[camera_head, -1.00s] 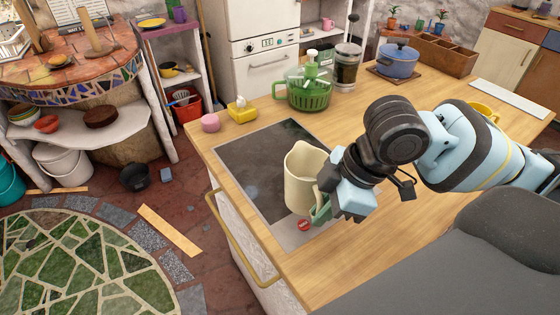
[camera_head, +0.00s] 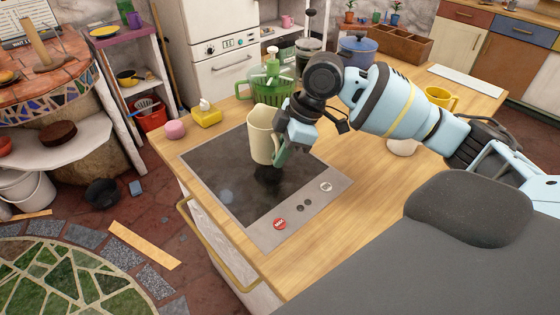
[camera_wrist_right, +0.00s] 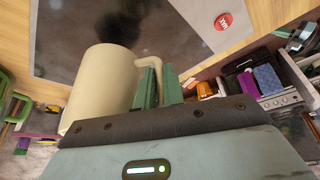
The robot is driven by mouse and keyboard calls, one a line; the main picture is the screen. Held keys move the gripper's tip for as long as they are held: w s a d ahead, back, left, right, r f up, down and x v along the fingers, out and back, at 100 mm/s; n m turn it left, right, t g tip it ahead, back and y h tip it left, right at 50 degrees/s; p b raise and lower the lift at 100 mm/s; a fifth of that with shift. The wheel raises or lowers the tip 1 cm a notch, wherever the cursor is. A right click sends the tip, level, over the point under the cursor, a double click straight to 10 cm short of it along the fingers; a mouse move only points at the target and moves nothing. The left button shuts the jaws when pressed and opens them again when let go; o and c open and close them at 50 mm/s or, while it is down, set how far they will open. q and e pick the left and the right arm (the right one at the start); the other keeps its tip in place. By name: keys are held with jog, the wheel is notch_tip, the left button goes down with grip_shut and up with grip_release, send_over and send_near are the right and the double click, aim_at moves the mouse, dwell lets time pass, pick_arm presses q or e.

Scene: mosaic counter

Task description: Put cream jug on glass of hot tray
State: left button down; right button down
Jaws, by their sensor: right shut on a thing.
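The cream jug (camera_head: 261,134) is in the head view, upright, over the dark glass hot tray (camera_head: 218,185) set on the wooden counter. My right gripper (camera_head: 281,152) is shut on the jug's handle, at the jug's right side. The jug also shows in the right wrist view (camera_wrist_right: 102,85), with the green fingers (camera_wrist_right: 158,88) at its handle. A dark shadow or reflection lies on the glass below the jug, and the jug seems to be held above the glass. My left gripper is out of view.
A blue pot (camera_head: 358,50), a yellow mug (camera_head: 440,97) and a white rounded thing (camera_head: 402,146) are to the right. The front of the glass is clear.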

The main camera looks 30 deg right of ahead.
jog(key=shift+w, duration=0.1)
jog(key=shift+w+d+f, duration=0.1)
jog(key=shift+w+f, duration=0.05)
jog(key=shift+f, duration=0.7)
jog(key=shift+w+d+f, duration=0.1)
jog(key=shift+w+f, duration=0.05)
jog(key=shift+f, duration=0.7)
jog(key=shift+f, duration=0.15)
jog(key=c, duration=1.5)
grip_release()
jog(key=v, duration=1.2)
jog(key=shift+p, duration=0.35)
jog(key=shift+a, duration=0.1)
